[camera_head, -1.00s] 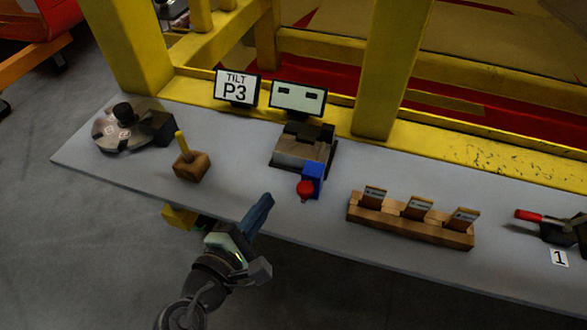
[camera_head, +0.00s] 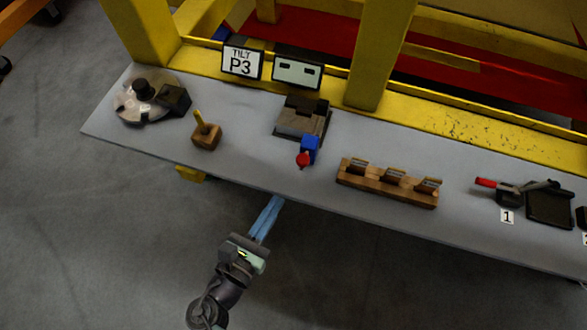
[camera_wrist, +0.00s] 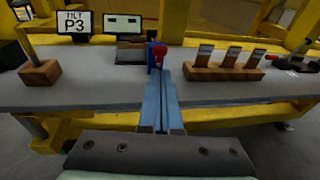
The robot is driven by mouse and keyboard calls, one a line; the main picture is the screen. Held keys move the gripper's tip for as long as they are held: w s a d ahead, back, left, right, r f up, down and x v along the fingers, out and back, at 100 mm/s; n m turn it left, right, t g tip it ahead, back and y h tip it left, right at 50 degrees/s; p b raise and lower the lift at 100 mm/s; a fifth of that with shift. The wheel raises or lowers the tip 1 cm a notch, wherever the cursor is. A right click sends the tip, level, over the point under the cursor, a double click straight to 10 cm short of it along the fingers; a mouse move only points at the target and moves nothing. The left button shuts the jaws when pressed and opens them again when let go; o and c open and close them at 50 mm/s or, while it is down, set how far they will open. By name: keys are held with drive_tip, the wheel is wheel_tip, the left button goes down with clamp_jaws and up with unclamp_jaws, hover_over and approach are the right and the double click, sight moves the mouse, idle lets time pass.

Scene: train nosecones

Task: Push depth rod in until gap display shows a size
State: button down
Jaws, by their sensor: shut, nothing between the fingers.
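The gap display (camera_head: 298,70) stands at the back of the bench and shows two dark dashes, no number. In front of it is a dark block device (camera_head: 302,118) with a blue part (camera_head: 310,147) and a red knob (camera_head: 302,160) facing the bench's front; the knob looks like the depth rod's end. The red knob (camera_wrist: 158,50) also shows in the wrist view, just beyond my fingertips. My gripper (camera_head: 277,199) is shut and empty, its blue fingers pointing at the bench from in front of its edge. In the head view it is apart from the knob.
A sign reading TILT P3 (camera_head: 242,62) stands left of the display. A wooden block with a yellow peg (camera_head: 206,135) and a round metal fixture (camera_head: 143,99) are at left. A wooden rack with cards (camera_head: 388,184) and a red-handled tool (camera_head: 508,193) are at right. Yellow posts rise behind.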

sight(300, 165)
drive_tip(key=p+x, duration=0.1)
drive_tip(key=x, duration=0.8)
drive_tip(key=shift+w+d, duration=0.15)
drive_tip(key=shift+w, duration=0.1)
drive_tip(key=shift+w, duration=0.1)
